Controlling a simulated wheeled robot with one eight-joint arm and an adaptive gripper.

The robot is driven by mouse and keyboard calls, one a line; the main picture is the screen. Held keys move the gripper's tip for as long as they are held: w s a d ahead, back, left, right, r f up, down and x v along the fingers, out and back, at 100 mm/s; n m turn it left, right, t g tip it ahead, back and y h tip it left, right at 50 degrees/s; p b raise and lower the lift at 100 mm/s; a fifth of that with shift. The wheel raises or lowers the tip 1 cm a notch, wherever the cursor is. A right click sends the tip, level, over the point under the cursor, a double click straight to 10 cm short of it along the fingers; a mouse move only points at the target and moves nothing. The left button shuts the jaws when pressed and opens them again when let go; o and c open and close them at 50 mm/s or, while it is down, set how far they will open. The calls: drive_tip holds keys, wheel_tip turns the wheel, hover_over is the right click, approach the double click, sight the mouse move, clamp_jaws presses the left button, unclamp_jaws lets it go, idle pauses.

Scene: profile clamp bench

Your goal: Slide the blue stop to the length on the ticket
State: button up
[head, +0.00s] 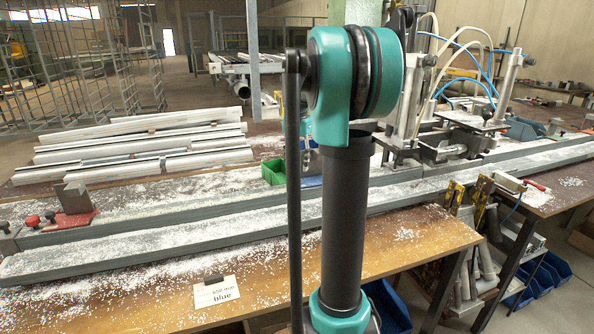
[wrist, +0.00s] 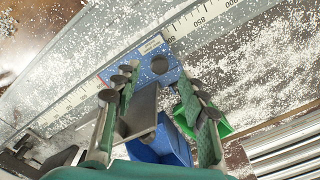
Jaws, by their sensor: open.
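In the head view my arm hides the gripper and most of the stop.
A green bin (head: 273,172) stands behind the rail (head: 130,226), close to my right finger in the wrist view. A red stop (head: 70,218) is at the rail's left end. A clamp machine (head: 440,140) stands to the right. White chips cover the bench.

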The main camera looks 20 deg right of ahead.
wheel_tip(320, 180, up, 9)
drive_tip(key=shift+f, duration=0.2)
idle(0.5)
